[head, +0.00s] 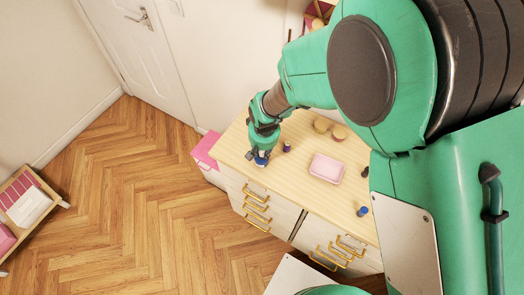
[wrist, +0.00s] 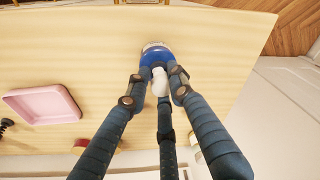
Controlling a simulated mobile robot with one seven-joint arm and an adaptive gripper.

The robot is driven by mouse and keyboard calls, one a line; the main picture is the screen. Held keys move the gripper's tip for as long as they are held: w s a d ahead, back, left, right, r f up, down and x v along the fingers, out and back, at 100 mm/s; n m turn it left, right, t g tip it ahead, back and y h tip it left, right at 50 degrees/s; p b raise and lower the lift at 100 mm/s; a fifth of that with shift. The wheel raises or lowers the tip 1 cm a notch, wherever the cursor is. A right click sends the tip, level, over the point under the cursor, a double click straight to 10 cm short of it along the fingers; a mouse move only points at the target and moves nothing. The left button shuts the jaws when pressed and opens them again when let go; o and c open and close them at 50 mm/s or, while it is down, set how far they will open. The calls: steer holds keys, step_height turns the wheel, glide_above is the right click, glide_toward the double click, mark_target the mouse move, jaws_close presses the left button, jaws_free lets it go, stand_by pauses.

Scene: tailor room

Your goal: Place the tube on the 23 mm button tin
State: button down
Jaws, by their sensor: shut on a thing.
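My gripper (head: 262,148) is low over the front left corner of the wooden dresser top. In the wrist view my gripper (wrist: 159,77) has its fingers closed around a small white, rounded piece, which looks like the tube (wrist: 160,84). Directly beyond it is a round blue thing (wrist: 154,59) with a pale rim, perhaps the button tin. It also shows as a blue spot under my gripper in the head view (head: 261,161). The white piece and the blue thing overlap in view; I cannot tell whether they touch. No size mark is readable.
A pink tray (head: 326,168) lies mid-dresser (head: 305,198). A small purple item (head: 287,147) stands just right of my gripper. A blue item (head: 362,211) is near the front right, a dark item (head: 365,172) behind it. Two round tan things (head: 321,125) stand at the back.

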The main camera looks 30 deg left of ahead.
steer(key=shift+f, duration=0.2)
steer(key=c, duration=1.5)
jaws_free()
steer(key=shift+r, duration=0.2)
steer(key=r, duration=0.4)
steer(key=d+r, duration=0.1)
steer(key=r, duration=0.3)
steer(key=s+r+p, duration=0.1)
steer(key=r, duration=0.3)
steer(key=shift+d, duration=0.15)
